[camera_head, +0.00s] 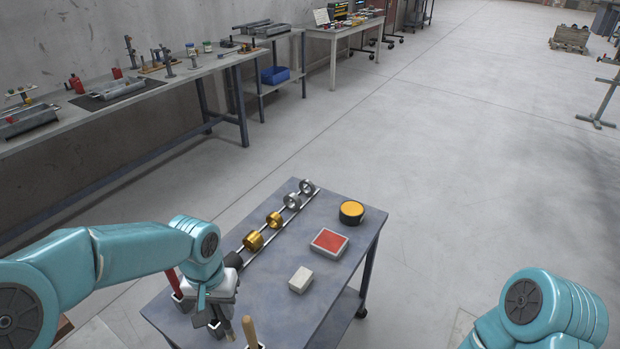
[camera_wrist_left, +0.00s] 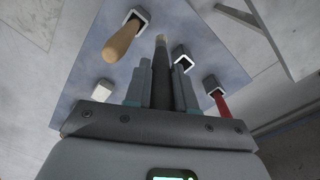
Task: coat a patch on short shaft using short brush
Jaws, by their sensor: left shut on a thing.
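My left gripper (camera_head: 221,326) is over the near left part of the cart top. In the left wrist view its fingers (camera_wrist_left: 161,84) are shut on a slim grey-brown piece (camera_wrist_left: 161,50), which looks like the short brush and points away from the gripper. Its tip (camera_head: 229,331) shows beside the fingers in the head view. Gold collars (camera_head: 254,241) and silver rings (camera_head: 292,201) sit along thin rails on the cart. I cannot tell which part is the short shaft. Only my right arm (camera_head: 548,312) shows; its gripper is out of view.
A wooden handle (camera_wrist_left: 122,42) and a red handle (camera_wrist_left: 222,107) stand in holders near the gripper; another holder (camera_wrist_left: 181,56) looks empty. The cart (camera_head: 275,290) also carries a white block (camera_head: 300,280), a red pad (camera_head: 329,241) and a yellow-topped tin (camera_head: 351,212).

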